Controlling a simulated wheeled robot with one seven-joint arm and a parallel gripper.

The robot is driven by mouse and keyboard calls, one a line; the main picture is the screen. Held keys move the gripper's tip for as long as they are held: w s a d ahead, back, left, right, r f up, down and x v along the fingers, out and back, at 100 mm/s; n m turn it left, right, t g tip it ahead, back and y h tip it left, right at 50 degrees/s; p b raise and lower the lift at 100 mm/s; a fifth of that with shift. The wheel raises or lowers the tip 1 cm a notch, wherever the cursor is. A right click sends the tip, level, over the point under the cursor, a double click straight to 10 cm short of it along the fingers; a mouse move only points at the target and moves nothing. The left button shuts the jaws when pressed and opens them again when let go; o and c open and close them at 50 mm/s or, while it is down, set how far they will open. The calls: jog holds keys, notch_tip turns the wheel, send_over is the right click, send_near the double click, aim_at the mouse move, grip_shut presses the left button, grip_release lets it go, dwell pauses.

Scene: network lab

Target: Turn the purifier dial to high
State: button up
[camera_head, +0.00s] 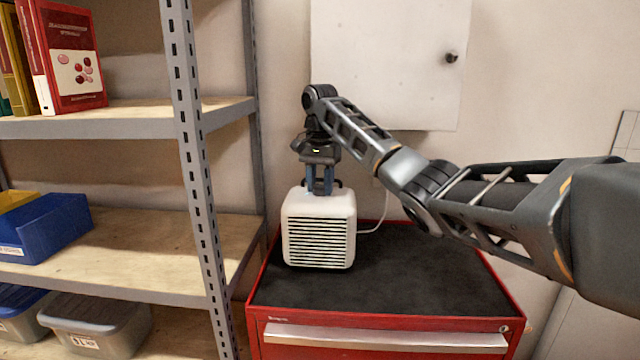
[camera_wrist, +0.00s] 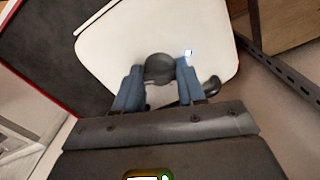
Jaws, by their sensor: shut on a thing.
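The purifier (camera_head: 319,228) is a white rounded box with a slatted front grille, standing upright on the black top of a red tool cabinet. Its white top (camera_wrist: 110,45) fills the middle of the wrist view. My gripper (camera_head: 320,190) points straight down at the purifier's top. In the wrist view my gripper (camera_wrist: 160,75) has its two blue fingers on either side of the round dark dial (camera_wrist: 160,67), shut on it. The dial's setting marks cannot be made out.
The red cabinet (camera_head: 385,335) has free black top (camera_head: 420,270) to the right of the purifier. A metal shelf post (camera_head: 190,150) stands close on the left. A white wall box (camera_head: 390,60) hangs behind my arm. A white cord (camera_head: 376,226) runs behind the purifier.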

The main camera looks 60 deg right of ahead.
aim_at(320, 185)
jog(key=shift+r+m, duration=0.15)
jog(key=shift+m, duration=0.65)
jog(key=o, duration=1.1)
jog(key=shift+c, duration=0.2)
jog(key=shift+r, duration=3.85)
